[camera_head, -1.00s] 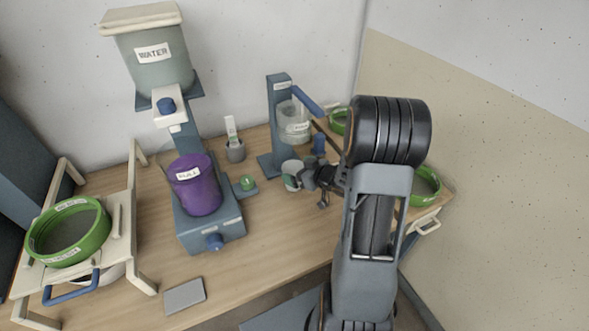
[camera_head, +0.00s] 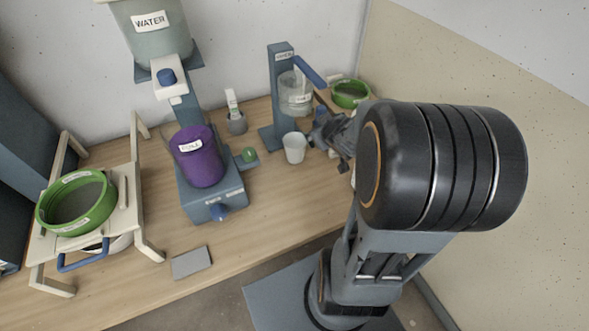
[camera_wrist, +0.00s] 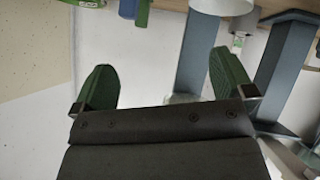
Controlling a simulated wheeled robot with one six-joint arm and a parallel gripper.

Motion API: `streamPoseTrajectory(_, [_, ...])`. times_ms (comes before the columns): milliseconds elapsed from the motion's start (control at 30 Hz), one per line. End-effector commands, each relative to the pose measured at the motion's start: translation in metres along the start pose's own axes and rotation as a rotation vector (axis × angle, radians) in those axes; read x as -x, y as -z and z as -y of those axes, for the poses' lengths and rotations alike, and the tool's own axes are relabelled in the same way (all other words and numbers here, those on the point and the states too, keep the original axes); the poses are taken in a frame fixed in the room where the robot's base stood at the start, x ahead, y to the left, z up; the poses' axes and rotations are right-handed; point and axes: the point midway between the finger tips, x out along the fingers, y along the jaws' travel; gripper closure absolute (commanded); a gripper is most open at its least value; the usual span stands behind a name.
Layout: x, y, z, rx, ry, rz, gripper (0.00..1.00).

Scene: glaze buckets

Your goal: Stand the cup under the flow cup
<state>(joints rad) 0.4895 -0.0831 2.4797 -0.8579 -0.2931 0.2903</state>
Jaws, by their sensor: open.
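The pale cup (camera_head: 294,148) stands upright and free on the table, just right of the foot of the blue flow cup stand (camera_head: 281,105). The clear flow cup (camera_head: 295,100) hangs from that stand and appears above the cup in the head view. Whether the cup is exactly beneath it, I cannot tell. My gripper (camera_head: 322,138) is to the right of the cup, open and empty, apart from it. In the wrist view, which looks inverted, the green fingers (camera_wrist: 164,80) are spread with nothing between them. A pale cup-like shape (camera_wrist: 222,5) is at the top edge there.
The purple bucket (camera_head: 200,160) stands on a blue base to the left, with the WATER bucket (camera_head: 150,35) above. A green sieve (camera_head: 350,94) lies behind my gripper. A grey slab (camera_head: 191,262) lies at the front. The middle of the table is clear.

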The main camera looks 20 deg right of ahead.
Motion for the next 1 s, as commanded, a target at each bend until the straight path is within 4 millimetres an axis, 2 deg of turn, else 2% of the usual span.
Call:
streamPoseTrajectory(33, [0.012, 0.009, 0.007, -0.012, -0.037, 0.05, 0.0])
streamPoseTrajectory(167, [0.047, 0.011, 0.034, -0.087, -0.06, 0.222, 0.0])
streamPoseTrajectory(400, [0.114, -0.003, 0.103, -0.177, 0.112, 0.486, 0.0])
streamPoseTrajectory(500, [0.135, -0.007, 0.123, -0.186, 0.188, 0.553, 0.0])
streamPoseTrajectory(700, [0.154, -0.012, 0.142, -0.187, 0.263, 0.615, 0.0])
streamPoseTrajectory(1000, [0.155, -0.012, 0.142, -0.189, 0.267, 0.619, 0.0])
